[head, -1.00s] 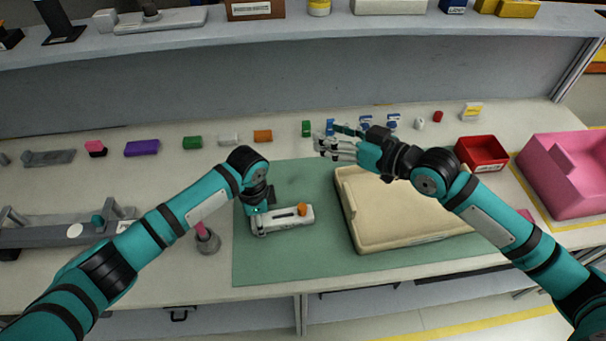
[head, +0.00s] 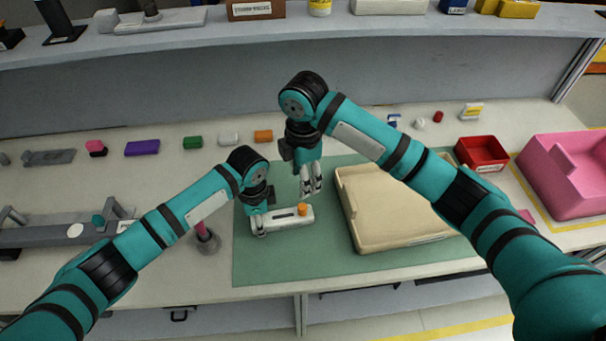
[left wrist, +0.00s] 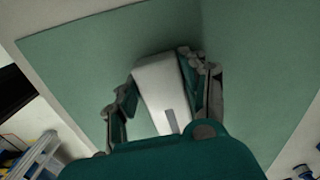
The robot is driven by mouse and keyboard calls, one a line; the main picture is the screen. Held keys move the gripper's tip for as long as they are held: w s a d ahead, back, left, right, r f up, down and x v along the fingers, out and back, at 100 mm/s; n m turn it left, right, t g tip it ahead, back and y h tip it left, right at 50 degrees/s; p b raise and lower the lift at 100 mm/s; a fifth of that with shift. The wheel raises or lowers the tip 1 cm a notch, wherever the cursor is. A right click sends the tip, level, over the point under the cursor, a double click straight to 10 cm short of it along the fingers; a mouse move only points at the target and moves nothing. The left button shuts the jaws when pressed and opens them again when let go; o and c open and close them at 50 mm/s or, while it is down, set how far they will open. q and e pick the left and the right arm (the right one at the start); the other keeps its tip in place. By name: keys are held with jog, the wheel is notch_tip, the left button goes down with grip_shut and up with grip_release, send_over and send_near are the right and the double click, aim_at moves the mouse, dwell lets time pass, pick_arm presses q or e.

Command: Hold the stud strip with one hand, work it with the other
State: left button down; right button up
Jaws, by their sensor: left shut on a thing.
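The stud strip (head: 283,220) is a white bar with a dark slot and an orange stud (head: 302,210) at its right end. It lies on the green mat (head: 270,265). My left gripper (head: 259,226) is shut on the strip's left end; the left wrist view shows the white strip (left wrist: 158,85) between the fingers (left wrist: 160,95). My right gripper (head: 311,190) points down just above the orange stud. Its fingers look slightly apart, but whether they are open is hard to tell.
A beige tray (head: 347,205) stands right of the strip. A red bin (head: 482,139) and a pink bin (head: 540,165) are farther right. Small coloured blocks line the back, such as an orange one (head: 263,136). A grey post with a pink top (head: 207,240) stands left of the mat.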

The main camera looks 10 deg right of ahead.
aim_at(303, 206)
notch_tip(303, 206, down, 12)
jog(key=shift+r, duration=0.1)
dwell(0.4)
jog(key=shift+c, duration=0.2)
grip_shut()
jog(key=shift+r, duration=0.1)
jog(key=shift+r, duration=2.95)
pick_arm(q)
jog(key=c, duration=0.6)
grip_release()
jog(key=shift+r, duration=0.1)
